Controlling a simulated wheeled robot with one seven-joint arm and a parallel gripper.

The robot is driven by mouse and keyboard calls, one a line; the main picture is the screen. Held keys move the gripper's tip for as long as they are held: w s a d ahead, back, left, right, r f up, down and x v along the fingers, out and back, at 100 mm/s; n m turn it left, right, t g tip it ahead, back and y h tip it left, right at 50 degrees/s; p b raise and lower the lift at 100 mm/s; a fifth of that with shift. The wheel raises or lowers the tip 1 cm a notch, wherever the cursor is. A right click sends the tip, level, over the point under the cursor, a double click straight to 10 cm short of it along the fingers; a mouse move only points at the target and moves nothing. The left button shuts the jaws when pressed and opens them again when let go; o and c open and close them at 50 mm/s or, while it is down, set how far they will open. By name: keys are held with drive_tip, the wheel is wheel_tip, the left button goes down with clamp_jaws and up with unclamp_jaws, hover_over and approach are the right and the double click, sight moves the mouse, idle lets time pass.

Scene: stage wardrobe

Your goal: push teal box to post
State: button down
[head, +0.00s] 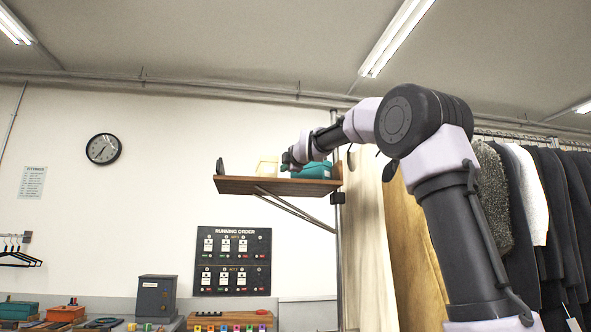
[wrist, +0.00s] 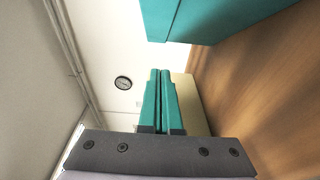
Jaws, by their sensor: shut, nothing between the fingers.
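The teal box (head: 318,170) sits on the right part of a wooden wall shelf (head: 250,186), close to the upright metal post (head: 338,260). My forearm partly hides the box in the head view. In the wrist view the teal box (wrist: 215,15) fills the top right, on the shelf's brown wood (wrist: 255,90). My gripper (head: 287,162) is at the shelf, to the left of the box in the head view. In the wrist view my gripper's (wrist: 160,75) teal fingers are together and empty, with a visible gap to the box.
A cream box (head: 267,167) stands on the shelf beside my gripper; it also shows behind the fingers in the wrist view (wrist: 191,105). A small dark upright piece (head: 221,167) is at the shelf's left end. Hanging clothes (head: 530,210) fill the right. A running order board (head: 232,262) hangs below.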

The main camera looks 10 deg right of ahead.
sight(310, 175)
drive_tip(key=shift+d+r, duration=0.1)
drive_tip(key=shift+d, duration=1.4)
drive_tip(key=shift+s+d, duration=0.15)
drive_tip(key=shift+d, duration=0.3)
